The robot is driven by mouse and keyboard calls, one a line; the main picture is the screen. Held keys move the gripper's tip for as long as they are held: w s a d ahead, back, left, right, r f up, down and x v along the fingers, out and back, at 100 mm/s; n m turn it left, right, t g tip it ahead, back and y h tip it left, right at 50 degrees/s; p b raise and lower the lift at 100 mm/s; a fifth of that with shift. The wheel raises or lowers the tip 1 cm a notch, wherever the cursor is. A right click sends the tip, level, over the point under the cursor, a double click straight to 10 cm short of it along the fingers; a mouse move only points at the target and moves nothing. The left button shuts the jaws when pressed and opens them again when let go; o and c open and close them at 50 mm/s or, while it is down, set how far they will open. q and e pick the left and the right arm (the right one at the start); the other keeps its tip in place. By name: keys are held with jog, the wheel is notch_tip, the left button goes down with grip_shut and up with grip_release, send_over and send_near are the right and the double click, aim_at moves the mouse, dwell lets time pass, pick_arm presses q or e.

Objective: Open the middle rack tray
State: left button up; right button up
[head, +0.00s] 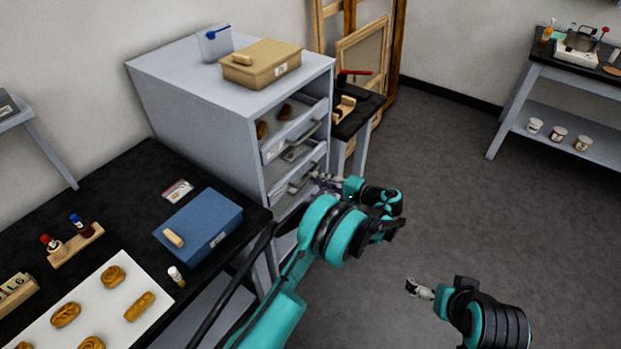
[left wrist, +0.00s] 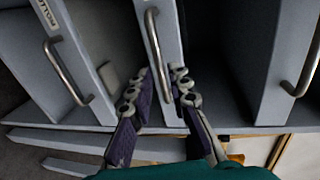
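The grey rack (head: 185,103) has stacked trays with metal bar handles. Its top tray (head: 276,147) stands pulled out, with brown pieces inside. Lower trays show below it, partly behind my left gripper (head: 326,181). In the left wrist view, the middle one of three handles (left wrist: 152,42) runs between the spread fingers of my left gripper (left wrist: 160,82). The fingers are open around the handle's lower end, with gaps visible; contact is not clear. My right gripper (head: 418,288) hangs over the floor at lower right, away from the rack; its finger opening is too small to judge.
A tan box (head: 262,66) and a clear container (head: 214,43) stand on the rack. The black table (head: 135,185) at left holds a blue box (head: 200,222) and a white board (head: 140,318). Floor at right is clear.

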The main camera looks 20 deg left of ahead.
aim_at(310, 175)
pick_arm(q)
jog(key=b+x, duration=0.1)
jog(key=x, duration=0.4)
grip_shut()
